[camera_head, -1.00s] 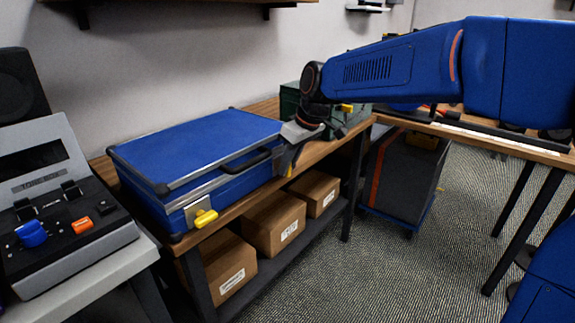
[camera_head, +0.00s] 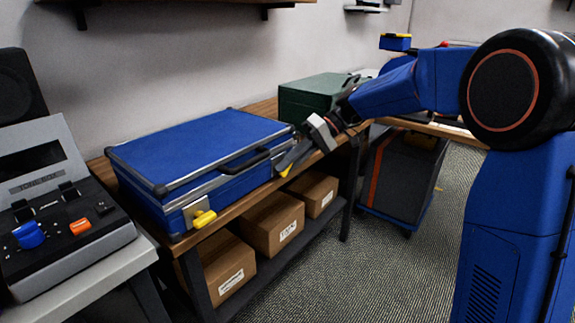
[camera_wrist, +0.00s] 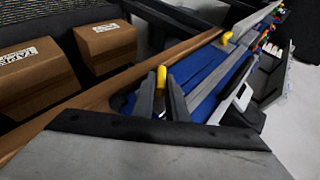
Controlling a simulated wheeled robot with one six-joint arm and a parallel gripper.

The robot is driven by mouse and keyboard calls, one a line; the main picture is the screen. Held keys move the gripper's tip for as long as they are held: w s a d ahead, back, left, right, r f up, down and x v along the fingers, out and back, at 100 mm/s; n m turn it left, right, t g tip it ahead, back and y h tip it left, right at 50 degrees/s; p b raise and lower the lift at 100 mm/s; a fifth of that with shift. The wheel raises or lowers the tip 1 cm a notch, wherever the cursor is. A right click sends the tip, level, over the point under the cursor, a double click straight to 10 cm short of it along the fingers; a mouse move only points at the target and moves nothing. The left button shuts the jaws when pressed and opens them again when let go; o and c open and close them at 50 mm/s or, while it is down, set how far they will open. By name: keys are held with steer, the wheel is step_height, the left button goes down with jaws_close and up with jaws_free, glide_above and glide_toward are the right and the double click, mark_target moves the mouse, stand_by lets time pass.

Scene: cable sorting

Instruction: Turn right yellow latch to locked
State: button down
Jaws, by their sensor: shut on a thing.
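A blue case (camera_head: 200,140) with metal edges lies closed on a wooden bench. Its left yellow latch (camera_head: 204,219) sticks out from the front face, and shows in the wrist view (camera_wrist: 228,38). The right yellow latch (camera_head: 285,173) is at the case's right front end, mostly covered by my gripper (camera_head: 287,167). In the wrist view, my fingers (camera_wrist: 161,88) stand on both sides of the right yellow latch (camera_wrist: 161,77), shut on it. Its base is hidden, so I cannot tell its exact angle.
A green box (camera_head: 310,98) stands on the bench behind my gripper. Cardboard boxes (camera_head: 271,224) sit on the shelf below. A control console (camera_head: 60,230) is at the left. The floor (camera_head: 345,280) in front is clear.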

steer(key=g+y, duration=0.1)
steer(key=m+g+y, duration=0.1)
steer(key=y, duration=0.1)
steer(key=shift+w+d+f+g, duration=0.15)
steer(key=shift+f+g, duration=0.15)
steer(key=shift+g, duration=0.1)
steer(key=shift+f+m+g+y, duration=0.15)
steer(key=shift+m+g+y, duration=0.55)
steer(key=shift+y, duration=0.6)
steer(key=c, duration=1.8)
jaws_free()
steer(key=shift+o, duration=0.2)
